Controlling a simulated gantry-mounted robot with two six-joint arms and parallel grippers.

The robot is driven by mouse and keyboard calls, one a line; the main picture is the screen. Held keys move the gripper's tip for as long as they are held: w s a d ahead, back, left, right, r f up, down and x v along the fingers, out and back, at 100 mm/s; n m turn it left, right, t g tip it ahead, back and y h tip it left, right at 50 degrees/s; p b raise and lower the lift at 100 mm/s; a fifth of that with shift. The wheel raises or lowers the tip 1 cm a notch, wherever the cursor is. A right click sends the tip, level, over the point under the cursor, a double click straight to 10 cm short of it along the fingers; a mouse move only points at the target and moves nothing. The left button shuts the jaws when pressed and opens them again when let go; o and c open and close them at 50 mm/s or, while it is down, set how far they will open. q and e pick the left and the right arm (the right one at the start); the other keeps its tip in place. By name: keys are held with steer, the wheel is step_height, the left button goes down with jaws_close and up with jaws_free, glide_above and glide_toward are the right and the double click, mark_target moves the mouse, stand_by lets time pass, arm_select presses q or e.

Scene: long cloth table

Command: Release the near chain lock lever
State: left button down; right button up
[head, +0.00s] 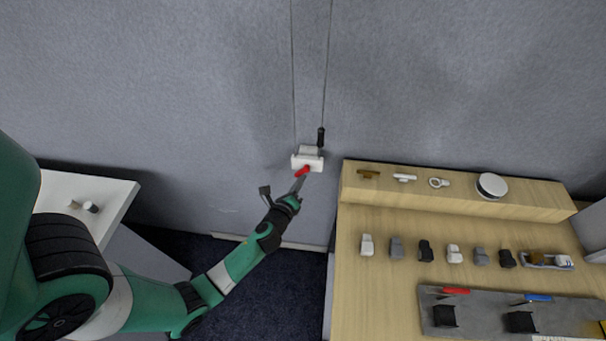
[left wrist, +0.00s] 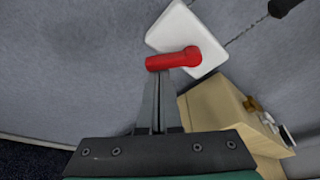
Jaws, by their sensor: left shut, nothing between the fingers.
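The chain lock is a white box (head: 302,162) on the grey wall, with a red lever (head: 302,171) on its front. Two thin lines run up the wall from it, and a dark handle hangs at its upper right. In the left wrist view the white box (left wrist: 186,38) and the red lever (left wrist: 172,60) fill the upper middle. My left gripper (head: 299,182) is shut and empty, its fingertips at the lever's lower side. In the left wrist view its fingertips (left wrist: 160,72) appear to touch the lever's free end. My right gripper is out of view.
A wooden table (head: 385,290) stands right of the arm, with a raised shelf (head: 450,203) along the wall. Several small clips stand in a row on it. A grey mat (head: 470,318) holds red and blue levers. A white cabinet (head: 110,188) stands at left, with floor between.

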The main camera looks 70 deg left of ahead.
arm_select(q)
steer(key=m+p, duration=0.1)
steer(key=r+m+g+p, duration=0.1)
steer(key=p, duration=0.1)
steer(key=s+m+g+p, duration=0.1)
steer(key=m+p, duration=0.1)
steer(key=shift+s+a+r, duration=0.1)
steer(key=shift+a+r, duration=0.25)
steer(key=shift+f+y, duration=0.25)
steer(key=shift+y, duration=0.05)
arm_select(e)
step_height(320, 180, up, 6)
arm_select(q)
steer(key=shift+w+d+r, duration=0.25)
steer(key=shift+w+d, duration=0.1)
steer(key=shift+w, duration=0.3)
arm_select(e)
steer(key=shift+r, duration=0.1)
arm_select(q)
steer(key=shift+f, duration=0.1)
